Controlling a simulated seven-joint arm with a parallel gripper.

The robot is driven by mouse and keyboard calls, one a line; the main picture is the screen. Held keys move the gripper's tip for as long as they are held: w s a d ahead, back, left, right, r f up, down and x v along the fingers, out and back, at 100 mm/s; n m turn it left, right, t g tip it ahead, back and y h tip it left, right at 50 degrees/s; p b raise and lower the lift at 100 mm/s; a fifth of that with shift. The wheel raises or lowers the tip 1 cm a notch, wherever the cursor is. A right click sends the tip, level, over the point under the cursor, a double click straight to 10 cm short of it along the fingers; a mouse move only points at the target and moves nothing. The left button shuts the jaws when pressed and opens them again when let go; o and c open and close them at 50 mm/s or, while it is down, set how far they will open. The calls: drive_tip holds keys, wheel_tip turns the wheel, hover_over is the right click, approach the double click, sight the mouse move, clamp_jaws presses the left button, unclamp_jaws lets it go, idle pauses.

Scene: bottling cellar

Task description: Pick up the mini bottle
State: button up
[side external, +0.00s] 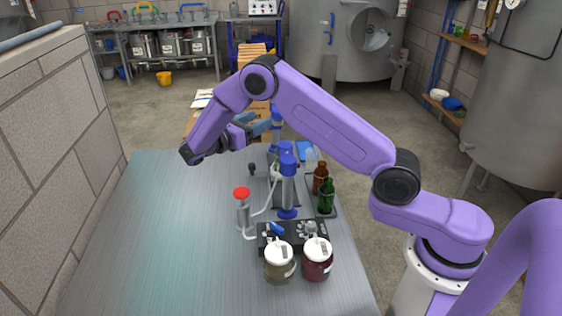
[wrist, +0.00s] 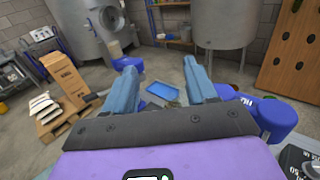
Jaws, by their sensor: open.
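A brown bottle (side external: 320,177) and a green bottle (side external: 326,195) stand upright on a dark tray (side external: 335,210) at the right side of the metal table. I cannot tell which is the mini bottle. My gripper (side external: 268,125) is above the far part of the table, up and left of the bottles in the side view, clear of them. In the wrist view my gripper (wrist: 160,70) has its two blue fingers spread wide with nothing between them. I do not make out either bottle in the wrist view.
A blue bottling device (side external: 287,185) stands left of the bottles, near a red-capped fitting (side external: 242,210) with tubing. Two white-lidded jars (side external: 279,262) (side external: 317,260) stand in front. The left half of the metal table (side external: 150,240) is clear. A block wall (side external: 45,150) borders it at left.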

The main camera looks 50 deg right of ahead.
wheel_tip(320, 180, down, 11)
drive_tip(key=shift+s+d+f, duration=0.1)
drive_tip(key=shift+s+d, duration=0.05)
drive_tip(key=shift+d, duration=1.85)
drive_tip(key=shift+s+d+f, duration=0.1)
drive_tip(key=shift+s+d, duration=0.05)
drive_tip(key=shift+d, duration=1.85)
drive_tip(key=shift+s+d+f, duration=0.1)
drive_tip(key=shift+s+d, duration=0.05)
drive_tip(key=shift+d, duration=1.85)
clamp_jaws()
